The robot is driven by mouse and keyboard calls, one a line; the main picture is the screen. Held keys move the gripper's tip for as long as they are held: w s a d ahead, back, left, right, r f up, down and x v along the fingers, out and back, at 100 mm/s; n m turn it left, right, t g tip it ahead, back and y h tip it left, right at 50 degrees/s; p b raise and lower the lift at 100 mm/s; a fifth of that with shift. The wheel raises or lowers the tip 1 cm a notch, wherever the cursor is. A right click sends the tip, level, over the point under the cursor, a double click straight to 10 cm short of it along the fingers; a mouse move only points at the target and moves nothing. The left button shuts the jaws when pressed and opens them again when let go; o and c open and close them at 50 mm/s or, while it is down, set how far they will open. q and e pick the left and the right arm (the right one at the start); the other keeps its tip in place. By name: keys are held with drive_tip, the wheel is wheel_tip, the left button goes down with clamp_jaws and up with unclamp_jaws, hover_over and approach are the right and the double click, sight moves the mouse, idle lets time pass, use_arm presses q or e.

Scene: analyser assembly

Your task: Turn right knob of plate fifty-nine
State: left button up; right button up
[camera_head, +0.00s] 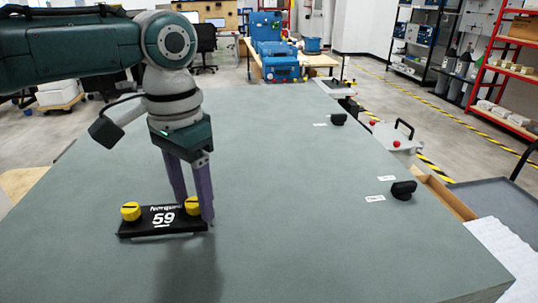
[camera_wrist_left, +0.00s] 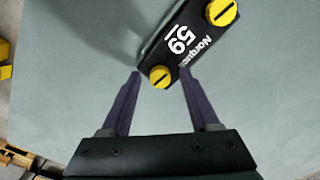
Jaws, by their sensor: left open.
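The black plate fifty-nine (camera_head: 150,228) lies flat on the grey-green table, with white lettering and a yellow knob at each end. Its right knob (camera_head: 192,204) is partly hidden by my left gripper (camera_head: 195,212), which points down with its purple fingers spread around that knob. The left knob (camera_head: 131,211) stands free. In the left wrist view, the right knob (camera_wrist_left: 160,76) sits between the tips of my open left gripper (camera_wrist_left: 160,71), with gaps at the sides; whether a finger touches it I cannot tell. The other knob (camera_wrist_left: 221,12) shows at the top. My right gripper is out of view.
A black knob (camera_head: 403,190) and another black knob (camera_head: 338,119) stand near the table's right edge with small white labels. A grey tray (camera_head: 480,197) is beyond that edge. The table (camera_head: 290,220) is bare between the plate and these knobs.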

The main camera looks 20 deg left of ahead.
sight(193, 202)
use_arm(q)
wheel_tip(193, 202, up, 10)
drive_tip(key=b, duration=0.1)
idle(0.4)
drive_tip(key=shift+s, duration=0.1)
